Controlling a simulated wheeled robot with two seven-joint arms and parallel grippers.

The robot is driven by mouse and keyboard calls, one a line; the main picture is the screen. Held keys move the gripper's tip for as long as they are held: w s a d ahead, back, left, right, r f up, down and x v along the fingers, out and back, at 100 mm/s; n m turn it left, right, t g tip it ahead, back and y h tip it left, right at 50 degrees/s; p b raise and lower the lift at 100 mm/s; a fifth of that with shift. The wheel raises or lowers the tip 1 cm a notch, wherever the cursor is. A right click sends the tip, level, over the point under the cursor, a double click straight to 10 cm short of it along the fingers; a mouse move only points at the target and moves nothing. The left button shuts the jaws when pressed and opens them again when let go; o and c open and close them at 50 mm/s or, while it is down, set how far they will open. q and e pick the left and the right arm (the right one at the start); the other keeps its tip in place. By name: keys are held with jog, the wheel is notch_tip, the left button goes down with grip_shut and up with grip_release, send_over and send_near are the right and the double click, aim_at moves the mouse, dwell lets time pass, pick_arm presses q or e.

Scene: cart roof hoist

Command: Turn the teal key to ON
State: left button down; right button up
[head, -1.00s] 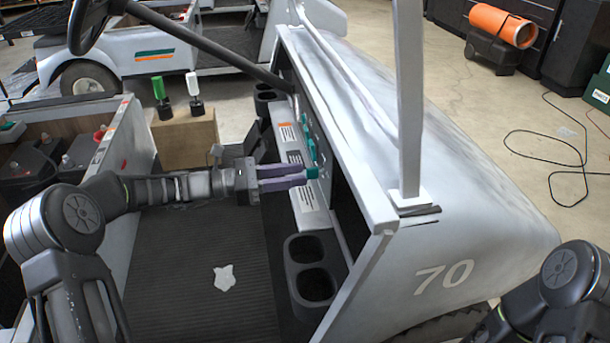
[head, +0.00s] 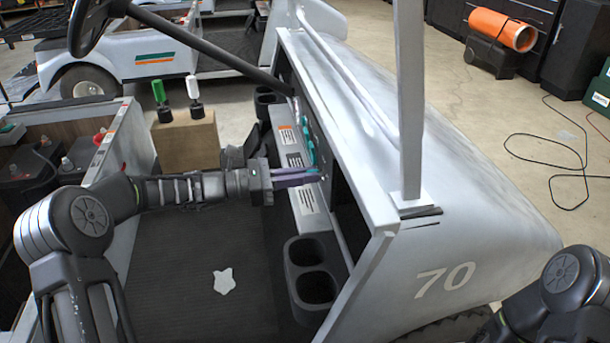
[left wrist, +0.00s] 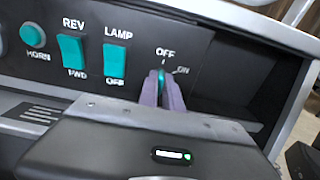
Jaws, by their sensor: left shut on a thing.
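The teal key (left wrist: 161,80) is on the black dash panel in the left wrist view, under the OFF mark, with the ON mark up and to its right. It stands about upright, toward OFF. My left gripper (left wrist: 162,92) is shut on it, one purple finger on each side, hiding its lower part. In the head view my left gripper (head: 316,174) reaches in from the left to the dash, and the key is mostly hidden by the fingers. My right arm shows at the lower right, but its gripper is out of view.
Left of the key are the LAMP switch (left wrist: 114,66), the REV/FWD switch (left wrist: 72,54) and the HORN button (left wrist: 33,36). An open recess lies right of the key. A cup holder (head: 312,270) stands below the dash. The steering column runs above my left gripper.

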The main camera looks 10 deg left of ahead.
pick_arm(q)
jog(key=shift+m, duration=0.4)
dwell(0.3)
jog(key=shift+s+f+m+b, duration=0.1)
jog(key=shift+m+b, duration=1.65)
jog(key=shift+m, duration=1.1)
jog(key=shift+s+f+m+b, duration=0.1)
jog(key=shift+m+b, duration=1.65)
jog(key=shift+m, duration=1.1)
jog(key=shift+r, duration=0.1)
jog(key=c, duration=1.5)
grip_release()
jog(key=shift+c, duration=0.2)
